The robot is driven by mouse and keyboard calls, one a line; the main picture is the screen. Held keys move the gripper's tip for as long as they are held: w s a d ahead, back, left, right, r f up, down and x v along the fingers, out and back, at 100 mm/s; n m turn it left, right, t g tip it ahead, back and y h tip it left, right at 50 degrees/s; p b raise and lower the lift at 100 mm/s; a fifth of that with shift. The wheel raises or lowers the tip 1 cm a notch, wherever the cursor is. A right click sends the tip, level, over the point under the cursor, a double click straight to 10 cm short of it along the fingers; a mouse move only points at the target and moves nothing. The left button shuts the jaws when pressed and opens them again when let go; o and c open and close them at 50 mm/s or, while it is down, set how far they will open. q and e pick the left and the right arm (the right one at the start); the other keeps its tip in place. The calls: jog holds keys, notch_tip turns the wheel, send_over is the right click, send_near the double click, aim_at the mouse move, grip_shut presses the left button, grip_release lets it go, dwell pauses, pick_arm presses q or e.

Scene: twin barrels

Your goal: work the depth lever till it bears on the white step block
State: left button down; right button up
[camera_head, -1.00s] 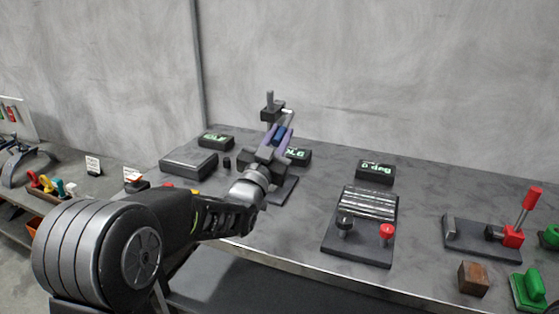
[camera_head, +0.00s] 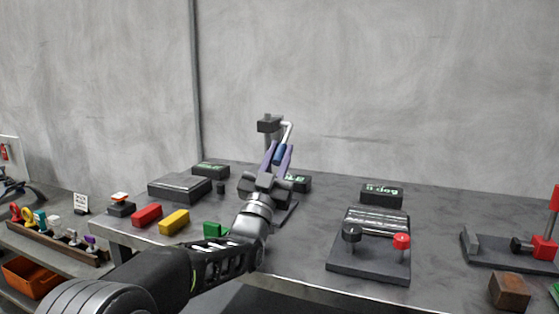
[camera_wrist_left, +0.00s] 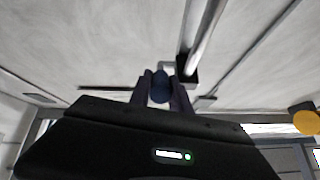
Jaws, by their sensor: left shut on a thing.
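My left gripper (camera_head: 279,154) is shut on the blue grip (camera_head: 278,152) of the depth lever, and the grip also shows between the fingers in the left wrist view (camera_wrist_left: 160,88). The lever's pale bent rod (camera_head: 289,131) runs from beside the dark head (camera_head: 268,125) on the upright post down to the grip. My gripper and forearm cover most of the stand's base (camera_head: 287,212). I cannot make out the white step block, or whether the lever touches it. My right gripper is out of view.
Display boxes (camera_head: 381,194) stand along the bench, and a flat dark box (camera_head: 180,187) is left of my arm. Red (camera_head: 147,215) and yellow (camera_head: 174,222) blocks lie near the front edge. A plate with black and red knobs (camera_head: 369,261) and a wooden block (camera_head: 509,291) are on the right.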

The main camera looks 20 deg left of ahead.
aim_at(279, 148)
pick_arm(q)
jog(key=c, duration=1.2)
grip_release()
notch_tip(279, 148, up, 9)
jog(key=p, duration=0.3)
jog(key=shift+d+p, duration=0.1)
jog(key=shift+p, duration=0.2)
jog(key=shift+r, duration=0.55)
jog(key=shift+c, duration=0.5)
